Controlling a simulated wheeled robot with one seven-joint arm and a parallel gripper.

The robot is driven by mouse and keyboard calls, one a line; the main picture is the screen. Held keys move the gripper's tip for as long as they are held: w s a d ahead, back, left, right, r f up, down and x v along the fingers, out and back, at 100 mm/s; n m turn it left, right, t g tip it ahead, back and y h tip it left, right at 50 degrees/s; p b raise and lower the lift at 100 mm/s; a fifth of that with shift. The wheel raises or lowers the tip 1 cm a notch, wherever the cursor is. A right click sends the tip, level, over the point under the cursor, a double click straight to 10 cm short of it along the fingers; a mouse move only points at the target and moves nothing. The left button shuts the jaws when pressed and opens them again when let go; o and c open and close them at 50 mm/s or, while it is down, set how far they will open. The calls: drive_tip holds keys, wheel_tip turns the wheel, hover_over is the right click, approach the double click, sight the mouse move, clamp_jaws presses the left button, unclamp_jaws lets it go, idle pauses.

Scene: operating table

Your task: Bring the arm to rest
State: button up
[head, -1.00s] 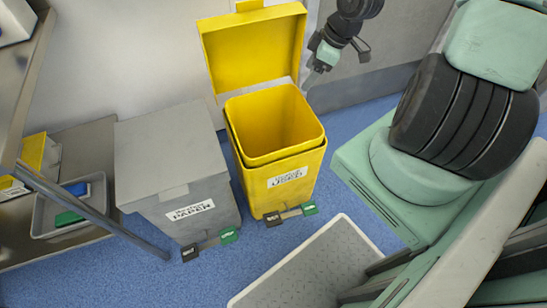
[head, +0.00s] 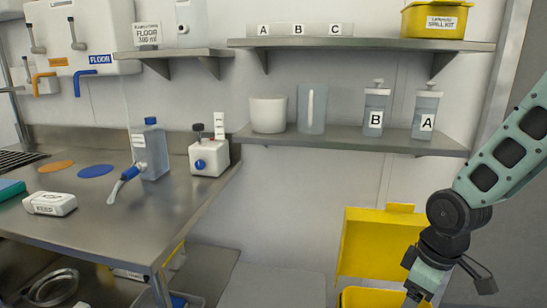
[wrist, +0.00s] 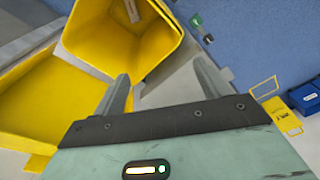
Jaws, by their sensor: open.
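My gripper (head: 448,290) hangs at the lower right of the head view, just right of the raised lid of the yellow bin (head: 380,243). In the wrist view my gripper (wrist: 163,85) has its two fingers apart with nothing between them. The open yellow bin (wrist: 112,38) lies beyond the fingers at upper left in that view, with a small pale thing inside it. In the head view the lower part of the bin is cut off by the frame edge.
A wall shelf (head: 350,141) with jars and bottles A and B is above the bin. A steel counter (head: 130,215) at left holds a blue-capped bottle (head: 151,150) and a white box (head: 50,204). A yellow floor sign (wrist: 284,118) and blue box (wrist: 307,97) lie right in the wrist view.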

drive_tip(key=s+a+r, duration=0.5)
drive_tip(key=s+a, duration=0.3)
drive_tip(key=s+a+r, duration=0.5)
drive_tip(key=s+a, duration=0.3)
drive_tip(key=a, duration=0.1)
wheel_tip(320, 180, up, 14)
drive_tip(key=p, duration=1.4)
drive_tip(key=shift+w+d+m+g+h, duration=0.3)
drive_tip(key=shift+w+g, duration=0.1)
drive_tip(key=shift+f, duration=0.2)
